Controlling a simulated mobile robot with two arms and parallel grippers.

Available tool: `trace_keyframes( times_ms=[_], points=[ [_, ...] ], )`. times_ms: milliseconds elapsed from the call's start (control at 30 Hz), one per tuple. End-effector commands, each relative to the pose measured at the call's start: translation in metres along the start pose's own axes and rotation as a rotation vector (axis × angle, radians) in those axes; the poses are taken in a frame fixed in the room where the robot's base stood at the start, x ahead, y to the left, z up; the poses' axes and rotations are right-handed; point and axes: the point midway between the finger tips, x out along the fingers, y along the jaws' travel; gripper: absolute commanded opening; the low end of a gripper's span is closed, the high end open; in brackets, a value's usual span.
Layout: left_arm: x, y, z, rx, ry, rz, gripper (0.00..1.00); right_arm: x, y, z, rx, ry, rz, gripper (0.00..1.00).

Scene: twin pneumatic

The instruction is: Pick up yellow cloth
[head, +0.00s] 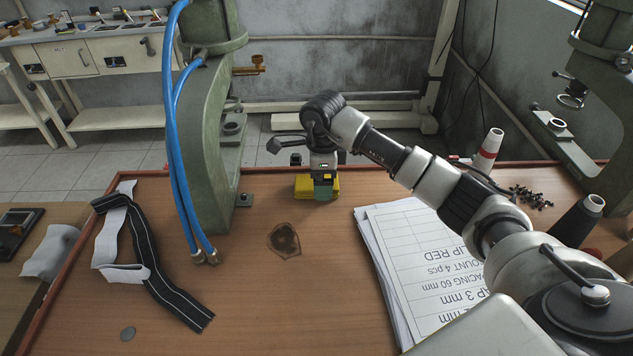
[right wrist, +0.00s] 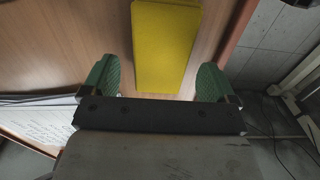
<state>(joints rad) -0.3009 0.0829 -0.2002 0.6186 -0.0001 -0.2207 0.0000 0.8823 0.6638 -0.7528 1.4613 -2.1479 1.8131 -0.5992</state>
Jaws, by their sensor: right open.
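The yellow cloth (head: 303,185) lies as a flat folded block on the wooden table, towards the back, to the right of the green press. My right gripper (head: 323,190) is over it in the head view and hides part of it. In the right wrist view the yellow cloth (right wrist: 167,45) is long and rectangular, beyond and between the two green fingers of my right gripper (right wrist: 167,80). The fingers are spread, with a gap to the cloth on each side. My left gripper is not in view.
A green press (head: 205,130) with blue hoses (head: 175,120) stands left of the cloth. Printed sheets (head: 425,260) lie at right under my arm. Black and white straps (head: 150,270) lie at left. A cone spool (head: 487,152) and black screws (head: 530,196) stand or lie at right. The middle front is clear.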

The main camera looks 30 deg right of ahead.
Motion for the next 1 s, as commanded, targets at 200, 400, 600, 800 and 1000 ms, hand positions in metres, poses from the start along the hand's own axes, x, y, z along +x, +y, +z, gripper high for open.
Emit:
trace_keyframes(
  times_ms=[200,400,600,800,1000],
  points=[
    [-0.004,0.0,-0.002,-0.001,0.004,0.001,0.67,0.019,0.0,0.001,-0.001,-0.001,0.001,0.88],
    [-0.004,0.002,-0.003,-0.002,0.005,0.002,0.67,0.019,0.0,0.001,-0.001,-0.001,0.0,0.88],
    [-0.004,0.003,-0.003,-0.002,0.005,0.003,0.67,0.019,-0.001,0.001,0.0,0.0,-0.001,0.58],
    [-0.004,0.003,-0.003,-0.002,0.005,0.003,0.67,0.019,-0.001,0.001,0.0,-0.001,-0.001,0.35],
    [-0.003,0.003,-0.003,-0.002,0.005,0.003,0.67,0.018,-0.001,0.0,0.0,-0.001,-0.001,0.35]
  ],
)
